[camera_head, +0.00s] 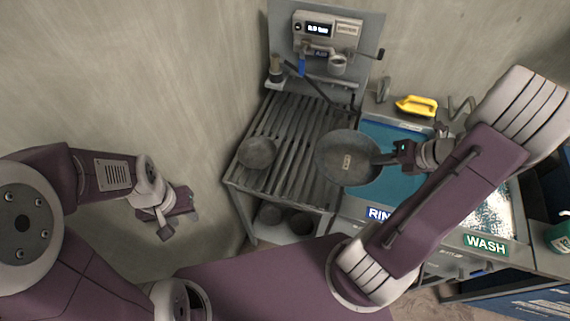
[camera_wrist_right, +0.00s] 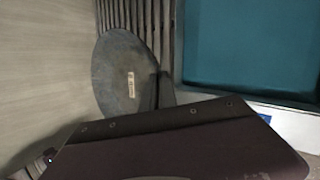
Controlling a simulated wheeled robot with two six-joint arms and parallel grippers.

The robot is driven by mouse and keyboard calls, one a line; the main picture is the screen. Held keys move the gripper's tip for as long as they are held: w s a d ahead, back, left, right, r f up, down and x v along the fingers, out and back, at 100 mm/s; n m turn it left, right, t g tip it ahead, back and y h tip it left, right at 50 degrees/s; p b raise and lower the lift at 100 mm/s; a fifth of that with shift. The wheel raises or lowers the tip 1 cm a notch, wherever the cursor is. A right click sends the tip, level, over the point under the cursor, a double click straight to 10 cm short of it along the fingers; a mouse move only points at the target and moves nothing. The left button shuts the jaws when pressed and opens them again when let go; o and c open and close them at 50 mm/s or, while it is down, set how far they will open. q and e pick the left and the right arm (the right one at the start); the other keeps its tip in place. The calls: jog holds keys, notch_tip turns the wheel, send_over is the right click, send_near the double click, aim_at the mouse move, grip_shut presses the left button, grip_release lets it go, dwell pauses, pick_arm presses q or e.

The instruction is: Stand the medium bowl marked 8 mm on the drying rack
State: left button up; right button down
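A round grey bowl (camera_head: 346,160) with a small light label in its middle is held by its right edge in my right gripper (camera_head: 392,157), above the rack's right side and the rinse basin's left edge. The label is too small to read. The bowl also shows in the right wrist view (camera_wrist_right: 118,75), tilted, with the gripper fingers mostly hidden. The slatted drying rack (camera_head: 295,135) is at the middle; a smaller grey bowl (camera_head: 257,152) sits on its left side. My left gripper (camera_head: 178,217) is open and empty at the left, away from the rack.
The teal rinse basin (camera_head: 400,190) lies right of the rack, with the wash basin (camera_head: 490,215) beyond. A panel with a display (camera_head: 319,30) stands behind the rack. Dark bowls (camera_head: 270,214) sit on the shelf below. Rack slats between the bowls are bare.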

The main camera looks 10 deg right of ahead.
aim_at(342, 153)
jog(key=shift+a, duration=0.15)
jog(key=w+a+f, duration=0.2)
jog(key=w, duration=0.1)
jog(key=w+a+f+b, duration=0.1)
jog(key=w+a+f, duration=0.1)
jog(key=w, duration=0.1)
jog(key=w+a+f, duration=0.2)
jog(key=w, duration=0.1)
jog(key=shift+w+a+f, duration=0.1)
jog(key=shift+w+f, duration=0.05)
jog(key=shift+f, duration=0.25)
jog(key=shift+w+a+f, duration=0.1)
jog(key=shift+w+a, duration=0.05)
jog(key=shift+w, duration=0.05)
notch_tip(342, 153, down, 4)
jog(key=shift+s+r+b, duration=0.1)
jog(key=shift+b, duration=0.7)
jog(key=shift+f, duration=0.3)
